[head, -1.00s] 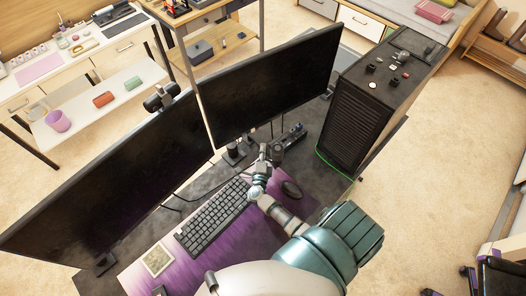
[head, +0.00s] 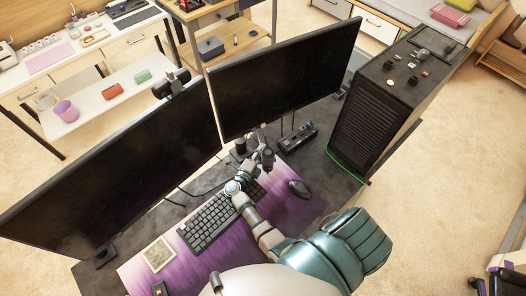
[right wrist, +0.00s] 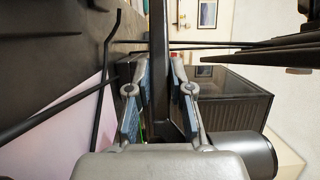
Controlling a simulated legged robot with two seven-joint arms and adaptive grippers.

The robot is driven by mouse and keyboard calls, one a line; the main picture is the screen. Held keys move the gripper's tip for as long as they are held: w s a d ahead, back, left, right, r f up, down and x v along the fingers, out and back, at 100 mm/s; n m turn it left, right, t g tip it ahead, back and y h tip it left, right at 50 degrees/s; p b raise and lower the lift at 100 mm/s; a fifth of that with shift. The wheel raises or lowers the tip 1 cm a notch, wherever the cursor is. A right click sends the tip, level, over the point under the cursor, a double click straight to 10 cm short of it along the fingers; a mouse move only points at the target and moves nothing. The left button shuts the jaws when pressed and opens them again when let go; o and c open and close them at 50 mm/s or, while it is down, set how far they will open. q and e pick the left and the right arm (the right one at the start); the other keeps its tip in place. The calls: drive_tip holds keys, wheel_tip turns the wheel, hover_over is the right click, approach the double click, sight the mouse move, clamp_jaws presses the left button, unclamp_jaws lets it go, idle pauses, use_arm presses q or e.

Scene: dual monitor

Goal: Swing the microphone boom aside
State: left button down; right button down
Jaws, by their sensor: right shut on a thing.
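The microphone boom is a thin dark arm near the front of the right monitor. In the right wrist view its bar (right wrist: 159,60) runs upright between my right gripper's fingers. The dark microphone (head: 267,160) shows just right of the gripper in the head view; a dark cylinder (right wrist: 243,152) at the lower right of the right wrist view looks like it. My right gripper (head: 246,170), also in the right wrist view (right wrist: 160,100), is shut on the boom above the keyboard's far end. The boom's joints are partly hidden by the gripper. My left gripper is out of view.
Two monitors (head: 110,165) (head: 285,80) stand close behind the boom. The keyboard (head: 222,218) and mouse (head: 299,188) lie on a purple mat (head: 195,265). A black computer tower (head: 375,115) stands right. Some dark desk is bare between mouse and tower.

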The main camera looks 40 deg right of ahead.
drive_tip(key=shift+a+f, duration=0.2)
drive_tip(key=shift+f, duration=0.1)
drive_tip(key=c, duration=1.2)
unclamp_jaws()
drive_tip(key=shift+o, duration=0.8)
drive_tip(key=shift+r, duration=0.1)
drive_tip(key=v, duration=0.7)
drive_tip(key=shift+s+a, duration=0.1)
drive_tip(key=shift+a, duration=0.2)
